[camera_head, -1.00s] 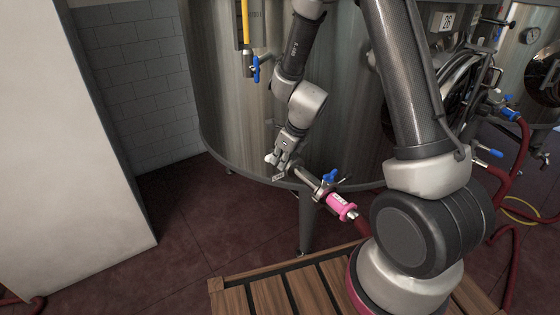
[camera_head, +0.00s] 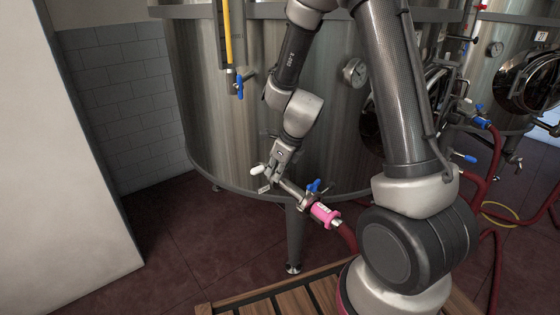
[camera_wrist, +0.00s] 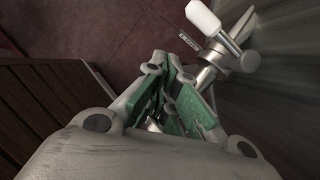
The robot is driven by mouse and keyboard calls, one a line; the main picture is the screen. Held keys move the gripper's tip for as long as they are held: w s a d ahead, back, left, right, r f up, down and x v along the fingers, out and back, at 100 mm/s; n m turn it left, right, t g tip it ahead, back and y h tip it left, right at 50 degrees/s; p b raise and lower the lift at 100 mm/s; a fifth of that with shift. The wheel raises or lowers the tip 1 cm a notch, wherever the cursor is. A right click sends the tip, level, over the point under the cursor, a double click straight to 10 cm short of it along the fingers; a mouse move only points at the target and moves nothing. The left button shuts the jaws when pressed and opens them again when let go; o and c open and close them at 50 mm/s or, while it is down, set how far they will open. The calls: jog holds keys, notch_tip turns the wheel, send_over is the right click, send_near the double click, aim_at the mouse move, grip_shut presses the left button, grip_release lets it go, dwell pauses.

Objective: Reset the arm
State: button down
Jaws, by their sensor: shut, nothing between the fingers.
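My gripper (camera_head: 272,177) hangs low in front of the large steel tank (camera_head: 200,110) in the head view. In the wrist view its green-padded fingers (camera_wrist: 172,70) are drawn together with nothing held. A white valve handle (camera_head: 257,169) sits just left of the fingers in the head view, and at the upper right in the wrist view (camera_wrist: 203,17). The valve's steel pipe (camera_wrist: 240,55) lies to the right of the fingers there, apart from them. In the head view, fingers and valve overlap, so the gap cannot be judged.
A pink coupling (camera_head: 325,214) joins the pipe to a red hose (camera_head: 348,238), beside a blue valve handle (camera_head: 314,186). A white wall (camera_head: 80,160) stands at left. A second tank (camera_head: 490,50) and more red hoses are at right. Dark red floor (camera_head: 180,235) is open at left.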

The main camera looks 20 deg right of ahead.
jog(key=s+d+r+n+h, duration=0.1)
jog(key=s+d+r+n, duration=0.3)
jog(key=s+r+n, duration=0.4)
jog(key=s+d+r+n+h, duration=0.1)
jog(key=s+d+r+n, duration=0.3)
jog(key=s+r+n, duration=0.4)
jog(key=s+d+r+n+t, duration=0.1)
jog(key=s+d+r+n, duration=0.3)
jog(key=s+r+n, duration=0.4)
jog(key=s+n, duration=0.1)
jog(key=n, duration=0.2)
jog(key=shift+d+r+n+h, duration=0.2)
jog(key=shift+n+h, duration=0.2)
dwell(0.4)
